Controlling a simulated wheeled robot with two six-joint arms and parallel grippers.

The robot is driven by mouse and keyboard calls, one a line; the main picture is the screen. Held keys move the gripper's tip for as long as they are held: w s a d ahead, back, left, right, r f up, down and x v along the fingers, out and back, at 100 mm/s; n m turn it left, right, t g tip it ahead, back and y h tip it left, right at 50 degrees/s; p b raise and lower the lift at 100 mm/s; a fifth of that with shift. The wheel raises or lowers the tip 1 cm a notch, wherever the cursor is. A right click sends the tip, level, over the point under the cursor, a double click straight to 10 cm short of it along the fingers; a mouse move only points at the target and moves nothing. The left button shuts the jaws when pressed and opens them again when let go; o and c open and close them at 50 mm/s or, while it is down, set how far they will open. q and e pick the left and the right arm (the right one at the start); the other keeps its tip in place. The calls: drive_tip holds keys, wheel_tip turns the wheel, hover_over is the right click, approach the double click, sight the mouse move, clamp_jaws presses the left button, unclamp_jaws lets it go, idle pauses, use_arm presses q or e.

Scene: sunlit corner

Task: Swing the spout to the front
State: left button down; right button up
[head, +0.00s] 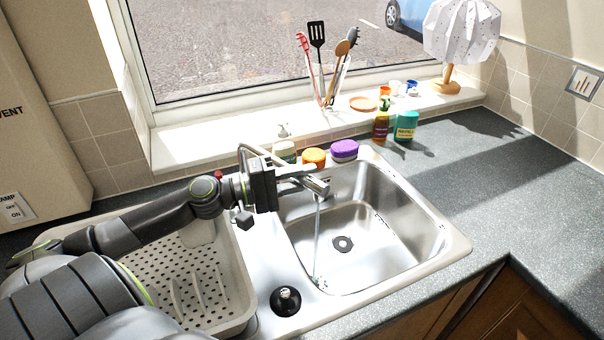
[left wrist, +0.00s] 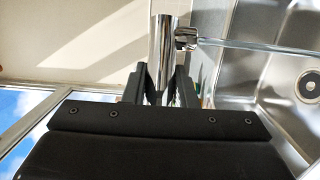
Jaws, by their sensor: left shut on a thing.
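The chrome spout (head: 318,187) reaches out over the left part of the sink basin (head: 385,235) in the head view. A thin stream of water runs from its tip to the basin floor. In the left wrist view the spout (left wrist: 164,45) lies between the two dark fingers, with its nozzle and the water stream to the right. My left gripper (head: 291,178) is shut on the spout from the left; it also shows in the left wrist view (left wrist: 162,88). The gripper hides the rear of the spout and the tap's base. My right gripper is not in view.
A ribbed drainer tray (head: 244,310) lies under my left arm. A black round-based knob (head: 286,299) stands at the sink's front left. Orange (head: 314,157) and purple (head: 344,150) sponges and bottles (head: 381,126) stand behind the basin. The right counter is clear.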

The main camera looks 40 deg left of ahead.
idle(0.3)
use_arm(q)
drive_tip(key=c, duration=1.2)
unclamp_jaws()
drive_tip(key=shift+w, duration=0.1)
drive_tip(key=shift+p+v, duration=3.75)
drive_tip(key=shift+p, duration=1.9)
drive_tip(key=shift+f, duration=0.1)
